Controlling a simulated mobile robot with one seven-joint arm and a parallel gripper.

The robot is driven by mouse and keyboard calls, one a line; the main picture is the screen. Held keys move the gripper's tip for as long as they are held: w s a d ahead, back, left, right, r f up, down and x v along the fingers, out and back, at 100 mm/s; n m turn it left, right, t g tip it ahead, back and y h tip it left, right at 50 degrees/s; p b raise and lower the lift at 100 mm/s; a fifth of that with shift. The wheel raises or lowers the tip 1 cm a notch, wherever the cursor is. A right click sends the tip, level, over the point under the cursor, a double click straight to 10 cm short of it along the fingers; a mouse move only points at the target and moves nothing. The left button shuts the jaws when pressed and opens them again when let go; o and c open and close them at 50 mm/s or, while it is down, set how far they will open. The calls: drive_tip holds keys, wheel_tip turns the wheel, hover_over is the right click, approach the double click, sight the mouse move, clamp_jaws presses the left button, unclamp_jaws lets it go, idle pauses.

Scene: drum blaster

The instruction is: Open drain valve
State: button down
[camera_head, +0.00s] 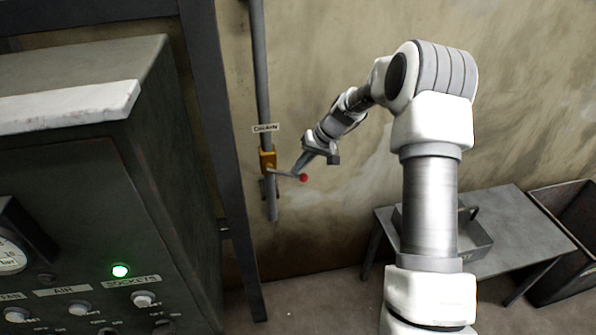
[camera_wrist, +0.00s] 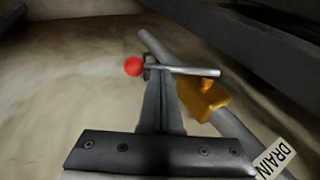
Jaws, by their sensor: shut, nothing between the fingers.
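The drain valve has an orange-yellow body (camera_head: 267,160) on a vertical grey pipe (camera_head: 262,75) beside the wall, under a label reading DRAIN (camera_head: 266,128). Its grey lever (camera_head: 286,174) sticks out sideways to the right and ends in a red ball (camera_head: 303,178). My gripper (camera_head: 300,170) is shut and empty, with its tips at the lever near the red ball. In the wrist view the valve body (camera_wrist: 203,97) is right of the fingers, and the lever (camera_wrist: 185,70) crosses just beyond the fingertips, with the red ball (camera_wrist: 133,67) to their left. I cannot tell whether they touch.
A dark control cabinet (camera_head: 95,190) with a lit green lamp (camera_head: 121,271) and knobs stands at the left. A dark upright post (camera_head: 215,150) is between it and the pipe. A metal table (camera_head: 515,215) with a tray (camera_head: 475,243) and a dark bin (camera_head: 570,245) are at the right.

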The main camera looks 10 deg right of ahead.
wheel_tip(320, 180, down, 3)
drive_tip(key=y+b, duration=0.3)
drive_tip(key=a+f+m+t+y+b, duration=0.1)
drive_tip(key=a+f+y+b, duration=0.3)
drive_tip(key=y+b, duration=0.5)
drive_tip(key=shift+a+f+m+y+b, duration=0.2)
drive_tip(key=shift+m+y+b, duration=0.1)
drive_tip(key=shift+m+b, duration=0.1)
idle(0.4)
